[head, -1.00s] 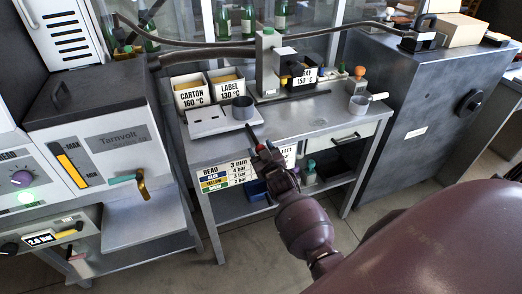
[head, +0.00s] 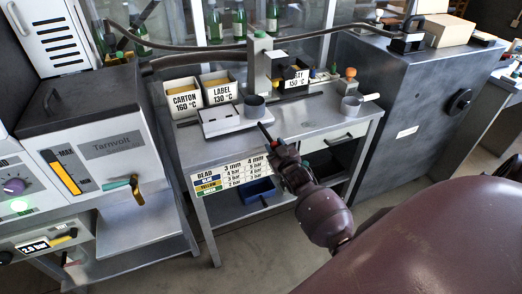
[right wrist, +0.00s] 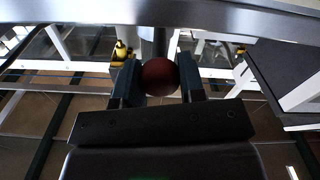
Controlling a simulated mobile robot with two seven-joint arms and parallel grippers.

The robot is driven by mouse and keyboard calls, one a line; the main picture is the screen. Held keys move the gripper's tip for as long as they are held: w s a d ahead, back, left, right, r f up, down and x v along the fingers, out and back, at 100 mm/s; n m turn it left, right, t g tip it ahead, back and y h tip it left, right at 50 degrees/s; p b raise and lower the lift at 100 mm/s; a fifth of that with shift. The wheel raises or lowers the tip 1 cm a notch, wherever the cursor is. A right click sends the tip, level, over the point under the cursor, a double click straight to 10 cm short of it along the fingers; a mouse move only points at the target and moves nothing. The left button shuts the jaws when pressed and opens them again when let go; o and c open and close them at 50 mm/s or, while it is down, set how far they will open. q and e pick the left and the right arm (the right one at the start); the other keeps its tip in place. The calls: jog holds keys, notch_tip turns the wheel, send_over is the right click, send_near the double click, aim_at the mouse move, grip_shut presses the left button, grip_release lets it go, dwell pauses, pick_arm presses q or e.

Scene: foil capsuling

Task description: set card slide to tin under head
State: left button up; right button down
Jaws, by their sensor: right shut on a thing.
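My right gripper (head: 272,143) is at the front edge of the bench, beside the printed settings card (head: 232,173). In the right wrist view its two fingers are closed on a dark red ball knob (right wrist: 160,77). The card hangs on the bench front, with a BEAD heading, columns 3 mm and 4 mm, and blue, yellow and green rows of bar values. My gripper partly covers its right end. The head unit (head: 262,65) stands on the bench top. I cannot tell what material lies under it. My left gripper is not in view.
Bins marked CARTON (head: 184,98) and LABEL (head: 218,90) stand at the back of the bench. The Tarnvolt machine (head: 100,150) is at left, a grey cabinet (head: 420,110) at right.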

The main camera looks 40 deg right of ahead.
jog(key=d, duration=0.2)
jog(key=s+d, duration=0.1)
jog(key=d, duration=0.2)
jog(key=s+d, duration=0.1)
jog(key=d, duration=0.2)
jog(key=shift+d, duration=0.15)
jog(key=c, duration=0.7)
grip_release()
jog(key=v, duration=1)
jog(key=shift+s, duration=0.4)
